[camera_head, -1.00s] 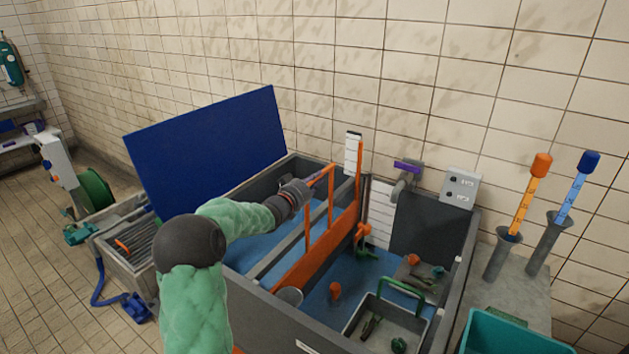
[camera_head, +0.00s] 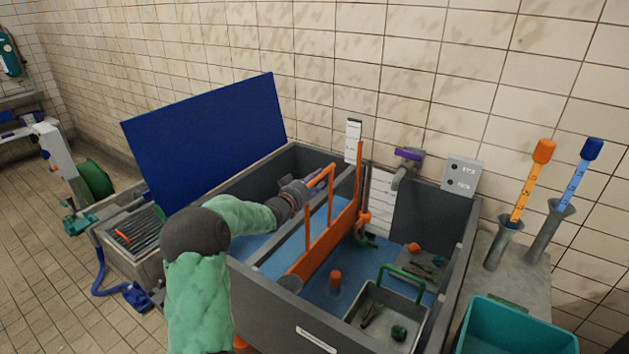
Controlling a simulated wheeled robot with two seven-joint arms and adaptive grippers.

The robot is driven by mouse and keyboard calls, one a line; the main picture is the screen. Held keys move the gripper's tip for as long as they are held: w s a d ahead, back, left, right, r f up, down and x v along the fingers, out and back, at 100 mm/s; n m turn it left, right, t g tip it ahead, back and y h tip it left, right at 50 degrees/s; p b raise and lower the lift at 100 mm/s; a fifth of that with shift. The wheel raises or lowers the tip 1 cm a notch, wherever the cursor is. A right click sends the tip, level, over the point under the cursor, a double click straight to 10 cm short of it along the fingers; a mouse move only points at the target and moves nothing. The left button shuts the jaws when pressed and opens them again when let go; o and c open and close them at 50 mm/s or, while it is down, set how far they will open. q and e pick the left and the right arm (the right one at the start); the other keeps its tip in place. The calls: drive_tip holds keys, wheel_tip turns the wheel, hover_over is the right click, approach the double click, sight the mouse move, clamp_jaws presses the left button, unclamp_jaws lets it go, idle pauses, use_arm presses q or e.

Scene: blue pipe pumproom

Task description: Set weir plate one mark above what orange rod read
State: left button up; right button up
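The orange weir plate (camera_head: 325,243) stands across the grey tank, with an upright orange handle frame on top. My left gripper (camera_head: 312,183) is at the top bar of that handle; its fingers are small and partly hidden, so I cannot tell whether they grip it. A white marked scale (camera_head: 353,141) stands at the plate's far end, its marks too small to read. The orange rod (camera_head: 524,190) stands tilted in a grey holder at the right, its lower part inside. My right gripper is not in view.
A blue rod (camera_head: 575,180) stands in another holder. The tank holds blue water and a grey basket (camera_head: 391,295) with a green handle. A blue panel (camera_head: 210,145) rises behind the left side. A teal bin (camera_head: 515,330) is at lower right.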

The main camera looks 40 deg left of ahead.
use_arm(q)
drive_tip(key=s+d, duration=0.1)
drive_tip(key=s, duration=1.1)
drive_tip(key=shift+d, duration=0.15)
drive_tip(key=shift+f, duration=0.1)
idle(0.4)
